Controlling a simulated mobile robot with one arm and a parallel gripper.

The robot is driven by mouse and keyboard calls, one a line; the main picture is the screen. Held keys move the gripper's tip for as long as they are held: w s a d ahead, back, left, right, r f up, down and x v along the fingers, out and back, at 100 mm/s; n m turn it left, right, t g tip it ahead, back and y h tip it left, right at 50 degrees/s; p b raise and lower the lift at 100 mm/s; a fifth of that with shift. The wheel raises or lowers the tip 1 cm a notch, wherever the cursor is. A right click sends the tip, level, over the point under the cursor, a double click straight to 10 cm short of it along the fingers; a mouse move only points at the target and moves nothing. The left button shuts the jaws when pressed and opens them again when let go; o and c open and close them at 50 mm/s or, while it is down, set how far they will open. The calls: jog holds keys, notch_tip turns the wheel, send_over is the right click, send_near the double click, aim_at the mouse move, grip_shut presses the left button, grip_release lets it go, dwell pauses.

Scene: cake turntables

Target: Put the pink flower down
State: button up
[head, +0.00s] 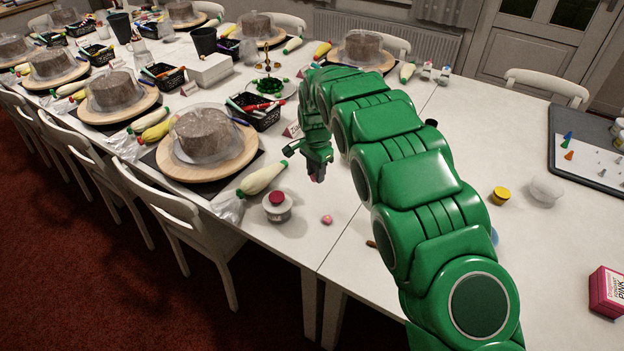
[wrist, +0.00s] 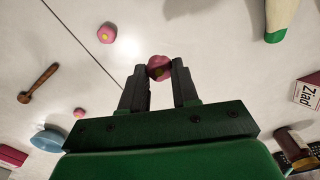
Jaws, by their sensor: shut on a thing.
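My gripper (head: 317,174) is above the white table, left of the middle in the head view. The flower shows at the fingertips; in the head view only a small, dark pinkish bit shows there. I cannot tell the exact gap to the tabletop. Another pink flower (wrist: 107,33) lies loose on the table, and a smaller-looking one (wrist: 79,113) lies at the left of the wrist view. A loose pink flower also shows in the head view (head: 327,219).
A cake on a wooden turntable (head: 190,168) stands further left. A name card (wrist: 308,91), a brown wooden tool (wrist: 38,83) and a yellow-lidded pot (head: 501,196) are around. The table's right side has free room.

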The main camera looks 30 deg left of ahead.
jog(key=w+a, duration=0.1)
send_over(312, 186)
jog(key=shift+f, duration=3.45)
jog(key=shift+d+f, duration=0.1)
jog(key=shift+f, duration=1.3)
jog(key=shift+f, duration=0.1)
jog(key=o, duration=1)
notch_tip(312, 186, up, 12)
